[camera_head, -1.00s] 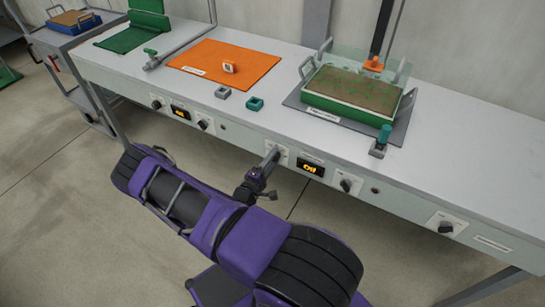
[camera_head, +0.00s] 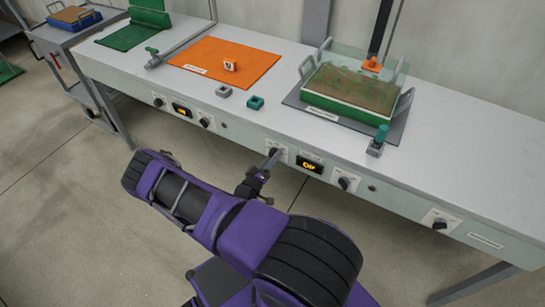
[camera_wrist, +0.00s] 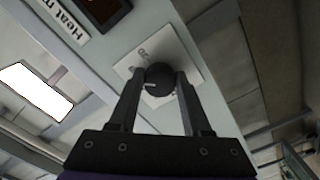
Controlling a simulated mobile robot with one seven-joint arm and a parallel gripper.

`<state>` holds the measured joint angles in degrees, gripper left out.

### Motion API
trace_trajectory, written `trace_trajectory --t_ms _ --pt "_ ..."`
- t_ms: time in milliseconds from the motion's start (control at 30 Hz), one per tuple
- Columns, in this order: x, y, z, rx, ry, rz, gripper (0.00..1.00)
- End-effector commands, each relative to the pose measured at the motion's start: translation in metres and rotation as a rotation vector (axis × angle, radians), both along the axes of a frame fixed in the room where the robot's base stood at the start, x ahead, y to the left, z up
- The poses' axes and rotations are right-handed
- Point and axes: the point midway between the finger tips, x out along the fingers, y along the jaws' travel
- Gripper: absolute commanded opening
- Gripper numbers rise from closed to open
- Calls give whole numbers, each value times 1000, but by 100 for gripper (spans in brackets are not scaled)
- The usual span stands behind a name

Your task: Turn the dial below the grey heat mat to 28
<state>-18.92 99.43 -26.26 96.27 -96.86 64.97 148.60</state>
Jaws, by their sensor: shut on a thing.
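The grey heat mat (camera_head: 288,103) lies on the bench under a green tray of brown soil. Below it on the bench front is a white plate with a dial; in the wrist view the dial (camera_wrist: 159,80) is a round black knob with a light mark, on its white plate (camera_wrist: 185,62). My gripper (camera_head: 272,157) reaches the plate left of the display in the head view. In the wrist view my gripper (camera_wrist: 158,88) is shut on the dial, one finger on each side. The display (camera_head: 309,167) glows orange, but its digits are too small to read.
Another knob (camera_head: 346,183) sits right of the display, and a further one (camera_head: 440,223) at far right. An orange mat (camera_head: 225,65) with its own display (camera_head: 181,110) is to the left. Open floor lies before the bench.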

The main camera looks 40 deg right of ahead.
Motion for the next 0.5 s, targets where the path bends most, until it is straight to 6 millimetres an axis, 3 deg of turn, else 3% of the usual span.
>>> trace_trajectory --t_ms 500 --pt "0 0 -1 32 -73 -2 0"
